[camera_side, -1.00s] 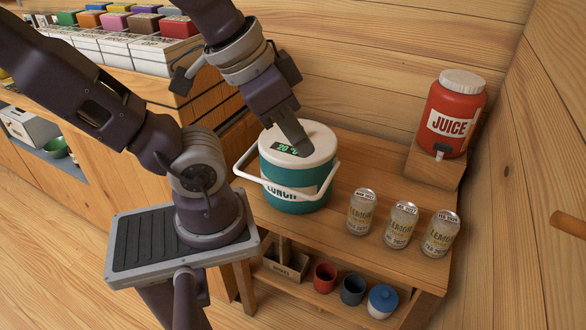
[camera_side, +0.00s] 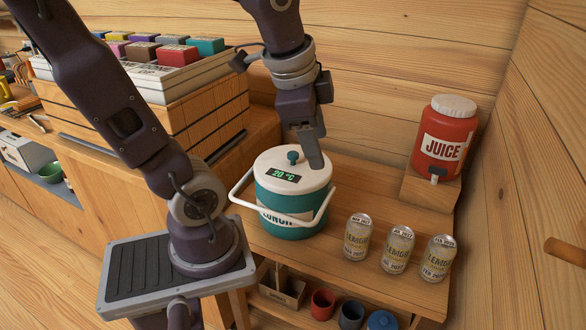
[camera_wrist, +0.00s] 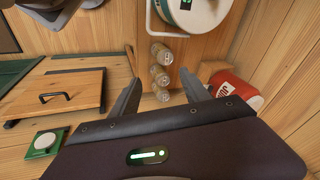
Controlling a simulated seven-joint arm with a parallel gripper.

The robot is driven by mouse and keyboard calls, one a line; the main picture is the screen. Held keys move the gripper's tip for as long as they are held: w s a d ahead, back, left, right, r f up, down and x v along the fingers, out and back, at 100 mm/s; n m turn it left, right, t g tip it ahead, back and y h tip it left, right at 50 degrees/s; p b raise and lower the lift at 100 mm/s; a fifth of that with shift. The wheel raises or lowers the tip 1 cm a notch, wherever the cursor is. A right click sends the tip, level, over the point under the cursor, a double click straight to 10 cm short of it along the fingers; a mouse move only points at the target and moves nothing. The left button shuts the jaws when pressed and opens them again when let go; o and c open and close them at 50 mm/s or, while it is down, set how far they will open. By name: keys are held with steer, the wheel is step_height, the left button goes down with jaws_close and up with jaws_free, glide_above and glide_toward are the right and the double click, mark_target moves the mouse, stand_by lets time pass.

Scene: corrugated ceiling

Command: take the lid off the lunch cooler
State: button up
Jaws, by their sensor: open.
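The lunch cooler (camera_side: 291,212) is teal with a white lid (camera_side: 306,176) on top, and it stands upright on the wooden side table. The lid has a teal knob (camera_side: 293,157) and a display reading 20 °C. A white carry handle hangs down in front. In the wrist view part of the lid (camera_wrist: 200,12) shows at the top edge. My gripper (camera_side: 315,160) is at the lid's back right in the side view, and I cannot tell whether it touches. In the wrist view my gripper (camera_wrist: 163,92) has its fingers apart with nothing between them.
Several cans stand right of the cooler, the nearest one (camera_side: 357,236) close by. A red juice dispenser (camera_side: 443,140) sits on a wooden block at the back right. Mugs (camera_side: 322,304) sit on the shelf below. A wooden wall is close behind.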

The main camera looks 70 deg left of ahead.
steer(key=w+a+f+m+g, duration=0.1)
steer(key=w+a+f+m, duration=0.15)
steer(key=a, duration=0.35)
steer(key=w+a+f+m+g, duration=0.1)
steer(key=w+a+m, duration=0.1)
steer(key=a+m, duration=0.25)
steer(key=m+g, duration=0.2)
steer(key=m, duration=0.3)
glide_toward(293, 153)
steer(key=f, duration=0.4)
steer(key=a+f, duration=0.1)
steer(key=f, duration=0.2)
steer(key=shift+s+a+f, duration=0.15)
steer(key=shift+f, duration=0.2)
steer(key=shift+a+f, duration=0.1)
steer(key=shift+f, duration=0.35)
jaws_close()
